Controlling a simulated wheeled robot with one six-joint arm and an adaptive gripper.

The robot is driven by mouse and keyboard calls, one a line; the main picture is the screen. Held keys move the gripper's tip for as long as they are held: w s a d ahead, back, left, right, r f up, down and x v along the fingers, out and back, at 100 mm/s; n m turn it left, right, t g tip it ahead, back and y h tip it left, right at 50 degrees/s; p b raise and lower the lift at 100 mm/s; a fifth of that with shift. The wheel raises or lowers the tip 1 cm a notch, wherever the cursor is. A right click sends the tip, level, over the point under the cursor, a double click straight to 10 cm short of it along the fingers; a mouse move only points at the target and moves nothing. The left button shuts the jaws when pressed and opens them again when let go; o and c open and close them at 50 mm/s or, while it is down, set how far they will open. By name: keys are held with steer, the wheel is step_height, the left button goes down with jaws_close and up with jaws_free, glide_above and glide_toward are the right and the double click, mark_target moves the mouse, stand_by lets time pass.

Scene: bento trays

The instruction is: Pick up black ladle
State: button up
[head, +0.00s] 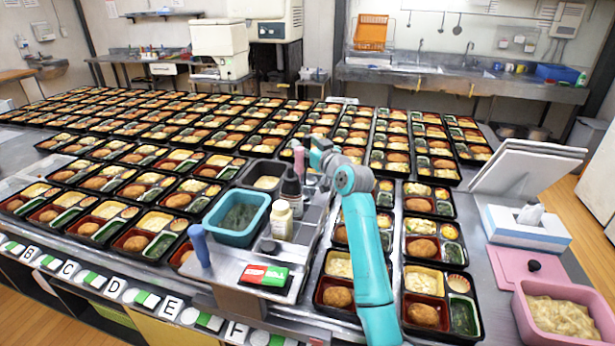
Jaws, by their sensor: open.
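My arm reaches forward over the trays from the lower middle of the head view. My gripper (318,160) is at its far end, small and partly hidden by my own wrist, above the far end of a grey work stand. It is open, and I see nothing held in it. I cannot make out a black ladle for certain on the table. A dark ladle-like utensil (457,24) hangs on the back wall, far beyond my gripper. Anything directly under my gripper is hidden by the arm.
Rows of filled bento trays (135,240) cover most of the table. A pink tub (524,318) of food is at lower right.

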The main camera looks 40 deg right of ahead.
jaws_close()
